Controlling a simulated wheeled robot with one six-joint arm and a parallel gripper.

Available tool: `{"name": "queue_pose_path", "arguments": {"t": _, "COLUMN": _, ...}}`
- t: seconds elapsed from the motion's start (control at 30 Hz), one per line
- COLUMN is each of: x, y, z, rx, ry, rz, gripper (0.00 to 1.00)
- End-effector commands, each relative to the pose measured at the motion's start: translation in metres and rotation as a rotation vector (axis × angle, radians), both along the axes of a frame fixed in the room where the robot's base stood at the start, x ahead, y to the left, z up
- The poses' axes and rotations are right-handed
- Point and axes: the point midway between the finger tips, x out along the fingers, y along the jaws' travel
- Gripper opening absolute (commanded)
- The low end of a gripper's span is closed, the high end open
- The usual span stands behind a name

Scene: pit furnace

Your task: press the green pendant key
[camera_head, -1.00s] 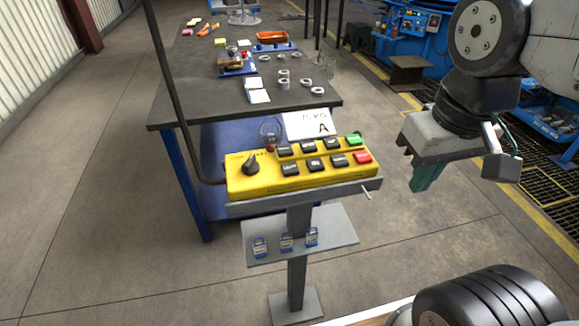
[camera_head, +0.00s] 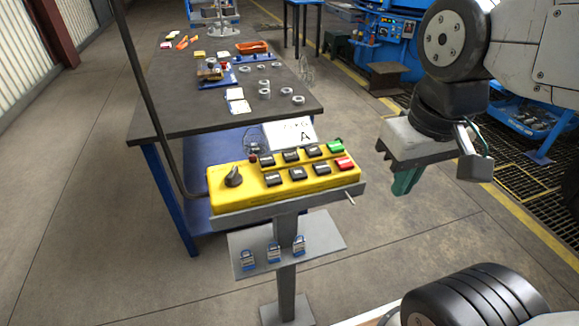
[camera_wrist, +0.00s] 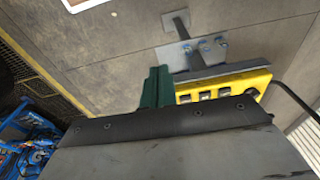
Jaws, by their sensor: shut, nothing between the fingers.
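The green key (camera_head: 336,146) is at the back right corner of the yellow pendant box (camera_head: 218,203), just behind the red key (camera_head: 345,163). The box sits on a grey stand and carries two rows of keys and a dark rotary knob at its left. My gripper (camera_head: 402,182) hangs to the right of the box, apart from it, with its green fingers together and empty. In the wrist view the fingers (camera_wrist: 156,86) show beside the yellow box (camera_wrist: 250,80); the green key cannot be made out there.
A dark-topped table (camera_head: 190,118) with loose parts is farther back. Several padlocks (camera_head: 274,252) are on the stand's lower shelf (camera_head: 325,232).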

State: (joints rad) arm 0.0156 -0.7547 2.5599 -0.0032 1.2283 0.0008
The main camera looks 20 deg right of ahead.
Motion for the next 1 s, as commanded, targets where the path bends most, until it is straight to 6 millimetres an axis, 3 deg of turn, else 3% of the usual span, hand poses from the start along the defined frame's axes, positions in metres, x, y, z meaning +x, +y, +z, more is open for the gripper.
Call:
{"name": "queue_pose_path", "arguments": {"t": 0.17, "x": 0.012, "y": -0.01, "z": -0.011, "rx": 0.015, "ry": 0.082, "rz": -0.073, "gripper": 0.0}}
{"name": "queue_pose_path", "arguments": {"t": 0.37, "x": 0.051, "y": -0.015, "z": -0.017, "rx": 0.147, "ry": 0.176, "rz": -0.234, "gripper": 0.0}}
{"name": "queue_pose_path", "arguments": {"t": 0.57, "x": 0.103, "y": -0.02, "z": -0.022, "rx": 0.333, "ry": 0.242, "rz": -0.448, "gripper": 0.0}}
{"name": "queue_pose_path", "arguments": {"t": 0.8, "x": 0.181, "y": -0.035, "z": -0.025, "rx": 0.598, "ry": 0.287, "rz": -0.737, "gripper": 0.0}}
{"name": "queue_pose_path", "arguments": {"t": 1.0, "x": 0.241, "y": -0.042, "z": -0.012, "rx": 0.8, "ry": 0.285, "rz": -0.919, "gripper": 0.0}}
